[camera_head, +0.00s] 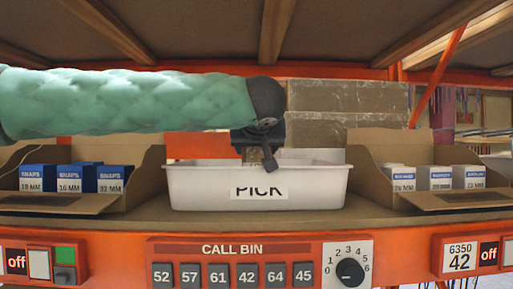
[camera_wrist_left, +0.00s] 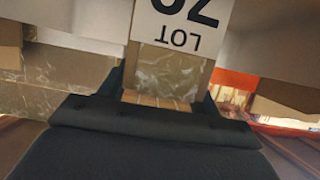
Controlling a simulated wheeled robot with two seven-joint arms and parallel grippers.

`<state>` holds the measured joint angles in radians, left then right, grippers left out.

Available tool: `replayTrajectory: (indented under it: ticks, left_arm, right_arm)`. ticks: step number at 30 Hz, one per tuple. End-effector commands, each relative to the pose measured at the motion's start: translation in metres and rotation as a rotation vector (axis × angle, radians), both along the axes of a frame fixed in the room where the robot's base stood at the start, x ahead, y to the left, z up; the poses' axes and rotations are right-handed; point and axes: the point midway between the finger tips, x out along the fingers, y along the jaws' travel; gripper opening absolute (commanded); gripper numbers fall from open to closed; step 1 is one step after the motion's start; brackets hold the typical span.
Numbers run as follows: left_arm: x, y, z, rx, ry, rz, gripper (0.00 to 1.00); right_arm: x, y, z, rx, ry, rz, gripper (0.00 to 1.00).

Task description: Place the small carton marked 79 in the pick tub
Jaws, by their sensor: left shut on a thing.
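The pick tub (camera_head: 190,187) is a white open tub with a PICK label, standing on the middle of the shelf. My left gripper (camera_head: 258,150) is above the tub, near its middle, pointing down. It is shut on a small brown carton (camera_wrist_left: 170,72), which is mostly hidden in the head view. In the left wrist view the carton carries a white label with LOT upside down and large digits cut off by the frame edge, so the number cannot be fully read. My left gripper (camera_wrist_left: 165,100) grips the carton at its taped end. My right gripper is not in view.
Brown cartons (camera_head: 345,98) are stacked behind. An orange call bin panel (camera_head: 225,250) runs along the shelf front.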

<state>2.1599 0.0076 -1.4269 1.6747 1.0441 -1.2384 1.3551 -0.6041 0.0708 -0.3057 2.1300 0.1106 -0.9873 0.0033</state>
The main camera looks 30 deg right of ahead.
Motion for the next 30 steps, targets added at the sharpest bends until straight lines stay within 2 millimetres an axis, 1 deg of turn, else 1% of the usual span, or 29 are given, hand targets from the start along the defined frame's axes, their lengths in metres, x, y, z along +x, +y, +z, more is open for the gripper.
replayTrajectory:
  ticks: [8, 9, 11, 12, 20, 25, 26, 28, 29, 30]
  left_arm:
    - [0.000, 0.000, -0.001, -0.001, -0.001, 0.000, 0.13]
    - [0.000, 0.000, -0.001, 0.000, 0.000, 0.000, 0.69]
    - [0.000, 0.000, -0.001, 0.000, 0.000, 0.000, 0.81]
    - [0.000, 0.000, -0.001, 0.000, 0.000, 0.000, 0.85]
    - [0.000, 0.000, -0.001, 0.000, 0.000, 0.000, 0.85]
    - [0.000, 0.000, 0.003, 0.000, 0.000, 0.001, 0.85]
    - [-0.001, 0.001, 0.003, 0.000, 0.000, 0.001, 0.85]
    - [-0.011, 0.006, 0.005, -0.001, 0.000, -0.002, 0.85]
    - [-0.016, 0.009, 0.006, -0.001, 0.000, -0.002, 0.85]
    - [-0.022, 0.013, 0.010, -0.001, 0.000, -0.002, 0.85]
  right_arm:
    - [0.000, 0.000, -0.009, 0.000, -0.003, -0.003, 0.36]
    - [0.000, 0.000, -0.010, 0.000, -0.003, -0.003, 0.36]
    - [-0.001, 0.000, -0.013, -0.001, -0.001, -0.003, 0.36]
    - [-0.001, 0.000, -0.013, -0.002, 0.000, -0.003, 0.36]
    - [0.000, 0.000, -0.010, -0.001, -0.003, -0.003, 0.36]
    - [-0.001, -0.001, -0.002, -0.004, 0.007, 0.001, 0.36]
    - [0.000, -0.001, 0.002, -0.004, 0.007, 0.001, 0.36]
    - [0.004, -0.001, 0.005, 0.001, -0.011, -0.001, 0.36]
    - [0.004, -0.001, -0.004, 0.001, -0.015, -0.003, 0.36]
    - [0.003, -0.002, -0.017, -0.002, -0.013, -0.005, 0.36]
